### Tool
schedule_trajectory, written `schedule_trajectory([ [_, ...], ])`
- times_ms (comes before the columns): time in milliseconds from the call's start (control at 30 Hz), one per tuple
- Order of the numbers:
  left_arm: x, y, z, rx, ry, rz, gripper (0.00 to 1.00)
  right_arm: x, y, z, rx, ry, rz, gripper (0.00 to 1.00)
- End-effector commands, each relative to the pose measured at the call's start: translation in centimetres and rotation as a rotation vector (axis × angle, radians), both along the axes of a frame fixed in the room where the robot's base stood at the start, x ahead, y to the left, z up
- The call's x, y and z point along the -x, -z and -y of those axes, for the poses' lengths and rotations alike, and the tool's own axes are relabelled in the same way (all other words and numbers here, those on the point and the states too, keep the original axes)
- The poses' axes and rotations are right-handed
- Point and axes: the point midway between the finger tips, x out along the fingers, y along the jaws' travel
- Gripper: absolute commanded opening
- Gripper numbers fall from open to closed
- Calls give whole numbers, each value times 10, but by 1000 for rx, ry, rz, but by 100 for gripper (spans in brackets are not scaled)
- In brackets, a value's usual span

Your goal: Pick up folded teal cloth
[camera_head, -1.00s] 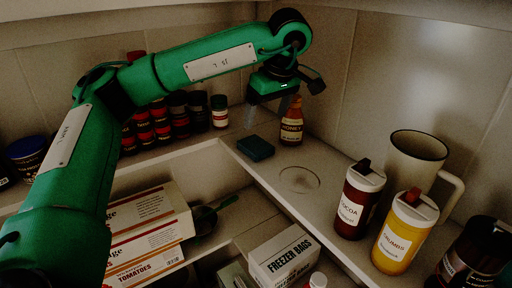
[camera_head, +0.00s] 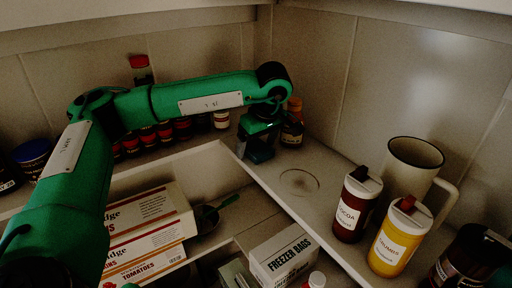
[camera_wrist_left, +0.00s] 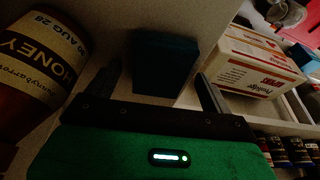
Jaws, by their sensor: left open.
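The folded teal cloth (camera_wrist_left: 165,64) is a small dark teal block on the corner shelf. In the left wrist view it lies ahead of my left gripper (camera_wrist_left: 158,85), between the lines of its two open fingers. I cannot tell whether a finger touches it. In the head view my left gripper (camera_head: 258,152) points down over the cloth's spot and hides most or all of it. My right gripper does not show.
A honey bottle (camera_head: 292,124) stands close beside my left gripper. Spice jars (camera_head: 221,118) line the back shelf. Cocoa (camera_head: 355,203) and yellow (camera_head: 401,237) jars and a mug (camera_head: 410,168) stand at right. The shelf around the round ring mark (camera_head: 299,182) is clear.

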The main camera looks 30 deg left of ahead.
Motion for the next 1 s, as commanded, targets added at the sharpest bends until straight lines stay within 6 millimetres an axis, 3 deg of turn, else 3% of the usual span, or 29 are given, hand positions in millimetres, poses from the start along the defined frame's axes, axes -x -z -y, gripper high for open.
schedule_trajectory([
  [600,0,5,0,1,0,1,85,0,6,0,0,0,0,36],
  [633,0,5,0,0,0,1,83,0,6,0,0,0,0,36],
  [867,0,4,0,0,0,0,37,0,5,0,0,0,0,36],
  [1000,0,4,0,0,-1,1,36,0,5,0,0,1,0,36],
])
